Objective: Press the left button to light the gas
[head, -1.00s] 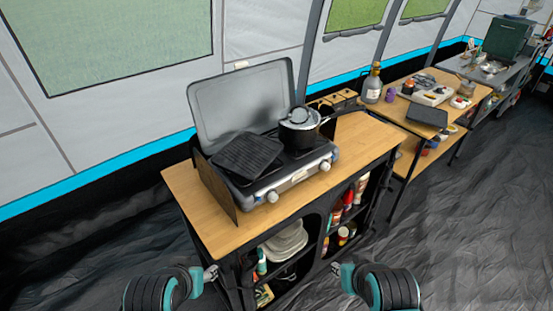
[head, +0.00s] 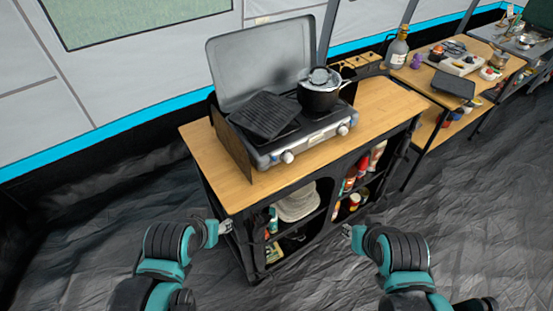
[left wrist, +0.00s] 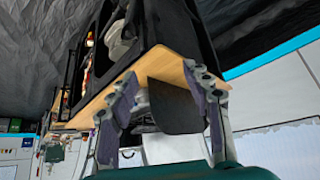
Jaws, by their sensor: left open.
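A grey two-burner gas stove (head: 300,139) with a raised lid stands on the wooden counter. Its front has a left knob (head: 288,157) and a right knob (head: 343,130); nothing touches either. I cannot make out a separate button. A black griddle (head: 264,116) lies on the left burner and a lidded pot (head: 318,97) stands on the right one. My left gripper (head: 226,227) is open and empty, below the counter's front left. Its spread fingers also show in the left wrist view (left wrist: 157,85). My right gripper (head: 346,230) is low before the shelves; its fingers are too small to judge.
The wooden counter (head: 213,178) has bare room left and right of the stove. Open shelves beneath it hold plates (head: 298,203) and bottles. A second table (head: 426,78) with a grey bottle (head: 396,48) stands at the right. The dark floor in front is free.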

